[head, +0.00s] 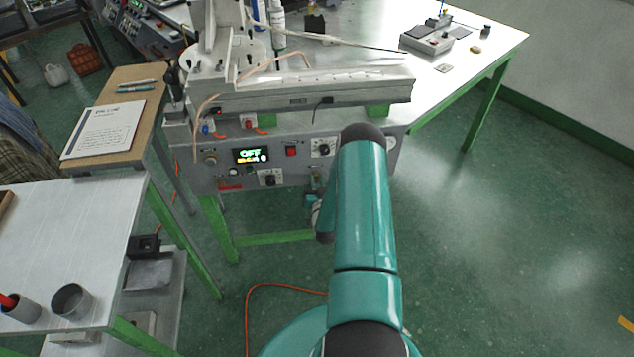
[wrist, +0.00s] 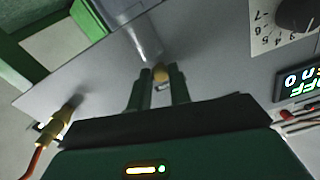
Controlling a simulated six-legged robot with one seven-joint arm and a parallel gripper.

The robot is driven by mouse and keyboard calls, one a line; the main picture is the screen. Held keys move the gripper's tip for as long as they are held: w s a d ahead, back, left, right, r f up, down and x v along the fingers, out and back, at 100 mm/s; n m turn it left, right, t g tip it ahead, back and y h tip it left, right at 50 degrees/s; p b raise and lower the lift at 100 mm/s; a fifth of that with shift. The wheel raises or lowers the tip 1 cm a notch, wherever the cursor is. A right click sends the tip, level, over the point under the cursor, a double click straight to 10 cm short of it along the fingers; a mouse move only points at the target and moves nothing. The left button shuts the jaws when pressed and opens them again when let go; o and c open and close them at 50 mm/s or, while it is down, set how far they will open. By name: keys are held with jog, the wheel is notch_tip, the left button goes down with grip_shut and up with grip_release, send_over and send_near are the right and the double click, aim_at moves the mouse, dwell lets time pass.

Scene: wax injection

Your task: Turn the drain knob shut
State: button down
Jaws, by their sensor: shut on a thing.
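The drain knob appears to be the small brass-coloured piece (wrist: 161,73) on the grey panel in the wrist view. My gripper (wrist: 161,82) reaches to it with two dark green fingers, one on each side, and is shut on it. The fingers cover part of it, so I cannot tell how far it is turned. In the head view my teal arm hides the knob and most of my gripper. The wax machine's grey front panel (head: 222,178) shows behind the arm, with a lit display (head: 251,155) reading OFF.
A brass fitting (wrist: 56,125) with an orange hose sticks out left of my gripper in the wrist view. A dial (wrist: 296,14) sits at upper right. A metal table (head: 75,225) stands at left in the head view. Green floor (head: 500,250) is clear at right.

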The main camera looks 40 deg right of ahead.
jog(key=m, duration=0.4)
jog(key=shift+m, duration=0.3)
jog(key=m, duration=0.3)
jog(key=shift+m, duration=0.3)
jog(key=m, duration=0.3)
jog(key=shift+m, duration=0.3)
jog(key=shift+a+m, duration=0.1)
jog(key=shift+m, duration=1.6)
jog(key=c, duration=1.3)
grip_release()
